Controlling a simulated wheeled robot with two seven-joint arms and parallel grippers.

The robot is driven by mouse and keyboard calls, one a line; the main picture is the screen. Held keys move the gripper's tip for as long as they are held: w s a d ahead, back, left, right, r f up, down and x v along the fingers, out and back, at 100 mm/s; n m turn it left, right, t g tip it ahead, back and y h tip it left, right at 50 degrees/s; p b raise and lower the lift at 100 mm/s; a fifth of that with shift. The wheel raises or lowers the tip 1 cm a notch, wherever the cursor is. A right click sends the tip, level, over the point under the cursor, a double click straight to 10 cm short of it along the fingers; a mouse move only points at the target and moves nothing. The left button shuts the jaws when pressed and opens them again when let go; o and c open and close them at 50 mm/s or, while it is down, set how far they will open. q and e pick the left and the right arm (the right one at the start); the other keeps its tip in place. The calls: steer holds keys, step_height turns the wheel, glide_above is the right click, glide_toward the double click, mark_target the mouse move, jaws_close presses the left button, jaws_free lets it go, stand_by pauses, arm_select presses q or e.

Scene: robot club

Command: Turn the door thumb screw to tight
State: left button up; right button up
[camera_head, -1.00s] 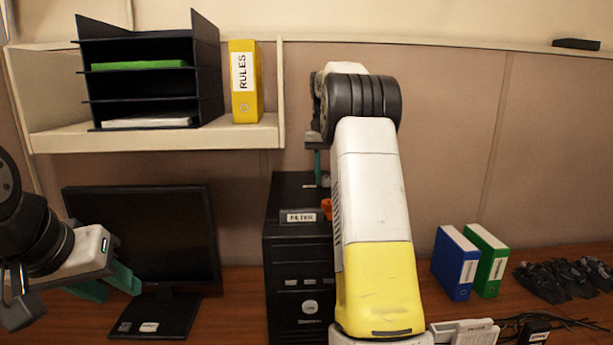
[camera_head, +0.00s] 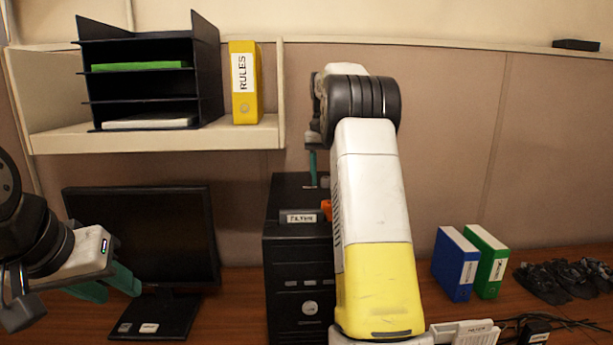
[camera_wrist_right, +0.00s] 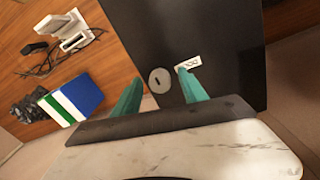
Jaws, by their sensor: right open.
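The door thumb screw is the round grey knob (camera_wrist_right: 154,77) with a dark mark, on the black side panel of the computer tower (camera_wrist_right: 225,30). A small white label (camera_wrist_right: 188,63) sits beside it. My right gripper (camera_wrist_right: 160,76) is open, its two teal fingers on either side of the knob in the picture; I cannot tell whether they touch it. In the head view my right arm hides the knob, and one teal finger (camera_head: 313,167) shows above the tower (camera_head: 297,255). My left gripper (camera_head: 108,284) is open and empty in front of the monitor.
The monitor (camera_head: 140,235) stands left of the tower. A shelf (camera_head: 160,138) with a black tray rack and yellow binder hangs above.

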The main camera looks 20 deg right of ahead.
mark_target(325, 178)
step_height(325, 178, up, 7)
steer(key=shift+w+a+r, duration=0.1)
steer(key=shift+r, duration=0.3)
stand_by(0.5)
steer(key=shift+s+a+r, duration=0.15)
steer(key=shift+s+r, duration=0.15)
steer(key=shift+s, duration=0.05)
steer(key=s+a+r+n+t+y, duration=0.1)
steer(key=s+a+n+t, duration=0.1)
steer(key=s+a, duration=0.45)
steer(key=s+a+n+t+y, duration=0.1)
steer(key=s+a+t, duration=0.15)
steer(key=s, duration=0.65)
steer(key=s+a+f+n+t, duration=0.1)
steer(key=s+a+f, duration=0.3)
steer(key=s, duration=0.4)
steer(key=s+a+f+n, duration=0.2)
steer(key=s+a+f, duration=0.2)
steer(key=s+f, duration=0.3)
steer(key=shift+s+f+t, duration=0.25)
steer(key=shift+s+t, duration=0.1)
steer(key=shift+s, duration=0.05)
